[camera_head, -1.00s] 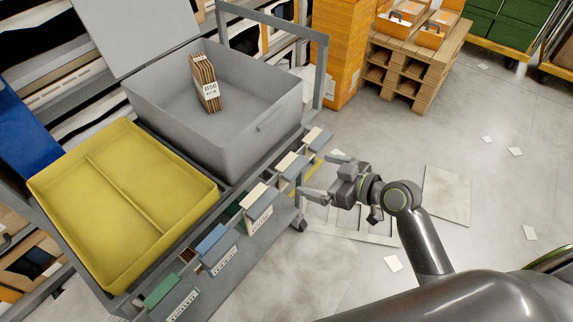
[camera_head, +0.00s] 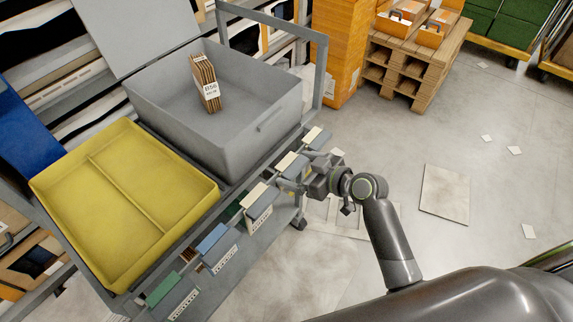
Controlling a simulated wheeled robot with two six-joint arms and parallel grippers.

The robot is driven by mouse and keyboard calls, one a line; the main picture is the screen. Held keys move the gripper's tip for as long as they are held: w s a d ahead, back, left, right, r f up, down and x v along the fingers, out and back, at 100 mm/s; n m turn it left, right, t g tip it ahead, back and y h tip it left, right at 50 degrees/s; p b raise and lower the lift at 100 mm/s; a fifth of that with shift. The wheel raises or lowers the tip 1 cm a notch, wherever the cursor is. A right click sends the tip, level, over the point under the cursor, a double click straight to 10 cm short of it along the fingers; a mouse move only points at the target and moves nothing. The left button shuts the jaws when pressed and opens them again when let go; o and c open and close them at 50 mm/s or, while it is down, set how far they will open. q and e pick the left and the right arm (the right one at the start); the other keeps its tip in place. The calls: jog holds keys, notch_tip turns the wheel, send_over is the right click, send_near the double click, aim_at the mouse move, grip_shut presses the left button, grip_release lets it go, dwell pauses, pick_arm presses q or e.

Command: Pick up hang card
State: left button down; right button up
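Several hang cards hang in a row along the near side of the grey cart. A cream-topped card (camera_head: 288,161) is just left of my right gripper, and another cream-topped card (camera_head: 314,136) is just above it. Further down the row are a cream card (camera_head: 256,195), a blue card (camera_head: 211,239) and a green card (camera_head: 162,289). My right gripper (camera_head: 303,172) is open, its fingers apart and pointing left at the cream-topped card. The fingertips overlap the card's edge in view; contact cannot be told. My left gripper is out of view.
The cart carries a grey bin (camera_head: 225,145) with a stack of brown labelled cards (camera_head: 206,82) and a yellow divided tray (camera_head: 120,170). The cart's upright frame (camera_head: 320,75) stands beyond the gripper. An orange stack and wooden pallet (camera_head: 415,65) are behind. Floor at right is mostly clear.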

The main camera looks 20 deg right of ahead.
jog(key=c, duration=0.7)
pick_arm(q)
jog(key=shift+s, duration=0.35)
